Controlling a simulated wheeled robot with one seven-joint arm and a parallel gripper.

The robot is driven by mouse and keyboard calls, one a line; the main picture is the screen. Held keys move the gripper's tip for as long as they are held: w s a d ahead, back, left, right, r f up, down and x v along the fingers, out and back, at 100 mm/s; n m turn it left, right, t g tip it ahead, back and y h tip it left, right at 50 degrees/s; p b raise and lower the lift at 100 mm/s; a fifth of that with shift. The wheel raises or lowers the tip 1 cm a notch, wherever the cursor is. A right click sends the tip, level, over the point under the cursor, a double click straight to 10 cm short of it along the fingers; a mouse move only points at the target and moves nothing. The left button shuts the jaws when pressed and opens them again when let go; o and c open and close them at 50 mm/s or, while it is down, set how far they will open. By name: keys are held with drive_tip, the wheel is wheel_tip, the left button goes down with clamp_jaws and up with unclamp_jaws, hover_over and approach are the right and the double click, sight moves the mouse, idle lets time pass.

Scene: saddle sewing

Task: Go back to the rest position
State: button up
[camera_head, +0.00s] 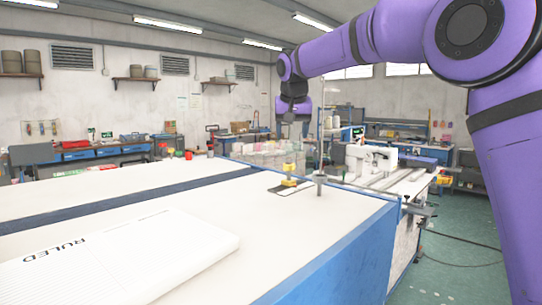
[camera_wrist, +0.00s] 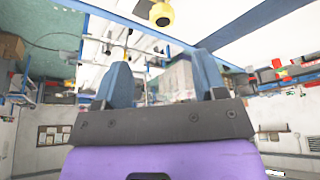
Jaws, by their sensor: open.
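My purple arm reaches across the top right of the head view. My gripper (camera_head: 293,118) hangs in the air above the far end of the white worktable (camera_head: 210,205), pointing down. In the wrist view my gripper (camera_wrist: 162,78) shows two blue-grey fingers set well apart, with nothing held between them. A small yellow item (camera_head: 289,170) stands on the table on a dark patch, below and apart from the gripper. A yellow round part (camera_wrist: 162,14) shows at the top of the wrist view.
A large pad marked RULED (camera_head: 120,258) lies at the near left of the table. A metal post (camera_head: 319,184) stands near its right edge. A white sewing machine (camera_head: 371,160) is beyond. Green floor (camera_head: 450,245) is open at the right, with a cable across it.

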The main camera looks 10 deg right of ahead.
drive_tip(key=s+d+f, duration=0.1)
drive_tip(key=s+d, duration=0.3)
drive_tip(key=s, duration=0.7)
drive_tip(key=s+d+f+n, duration=0.15)
drive_tip(key=s+d, duration=0.25)
drive_tip(key=s, duration=0.7)
drive_tip(key=s+d+f, duration=0.1)
drive_tip(key=s+d, duration=0.3)
drive_tip(key=s, duration=0.7)
drive_tip(key=s+d+f, duration=0.2)
drive_tip(key=s+f, duration=0.6)
drive_tip(key=s, duration=0.3)
drive_tip(key=shift+s+f+t+y, duration=0.3)
drive_tip(key=shift+f+t, duration=0.1)
drive_tip(key=shift+o, duration=0.4)
